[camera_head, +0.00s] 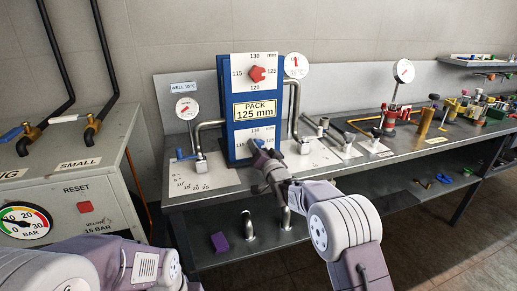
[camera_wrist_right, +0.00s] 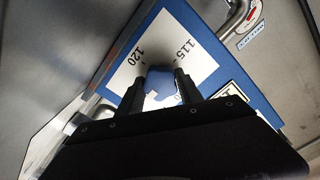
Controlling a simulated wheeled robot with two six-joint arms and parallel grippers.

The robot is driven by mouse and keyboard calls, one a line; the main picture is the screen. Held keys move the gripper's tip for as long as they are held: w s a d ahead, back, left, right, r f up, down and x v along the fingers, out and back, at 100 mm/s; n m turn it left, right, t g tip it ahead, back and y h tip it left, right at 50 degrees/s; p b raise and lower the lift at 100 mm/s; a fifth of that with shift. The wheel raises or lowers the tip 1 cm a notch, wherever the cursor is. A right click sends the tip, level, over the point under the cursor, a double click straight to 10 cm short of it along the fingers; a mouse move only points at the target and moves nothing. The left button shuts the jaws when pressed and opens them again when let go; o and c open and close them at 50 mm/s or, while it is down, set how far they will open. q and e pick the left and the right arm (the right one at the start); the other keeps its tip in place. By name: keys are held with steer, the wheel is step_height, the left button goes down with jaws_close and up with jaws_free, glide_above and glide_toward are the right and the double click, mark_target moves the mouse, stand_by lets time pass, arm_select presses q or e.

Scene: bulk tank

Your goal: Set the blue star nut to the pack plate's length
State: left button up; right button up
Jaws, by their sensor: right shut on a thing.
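The blue star nut (camera_head: 259,143) sits on the lower white dial (camera_head: 240,145) of a blue upright panel (camera_head: 224,95). My right gripper (camera_head: 262,153) is shut on the nut. In the right wrist view the nut (camera_wrist_right: 161,92) is between the two fingertips, and the dial marks 120 and 115 show beyond it. The fingers cover part of the nut and dial, so I cannot tell where the nut points. The pack plate (camera_head: 254,110) above reads "PACK 125 mm". My left arm shows at the lower left; its gripper is out of view.
A red star nut (camera_head: 257,74) sits on the upper dial, marked 115 to 130 mm. Pipes and gauges (camera_head: 186,108) flank the panel on the steel bench (camera_head: 350,165). A grey cabinet (camera_head: 75,150) stands at the left. Valves and fittings crowd the bench's right side.

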steer(key=o, duration=1.4)
steer(key=shift+c, duration=0.2)
steer(key=v, duration=0.9)
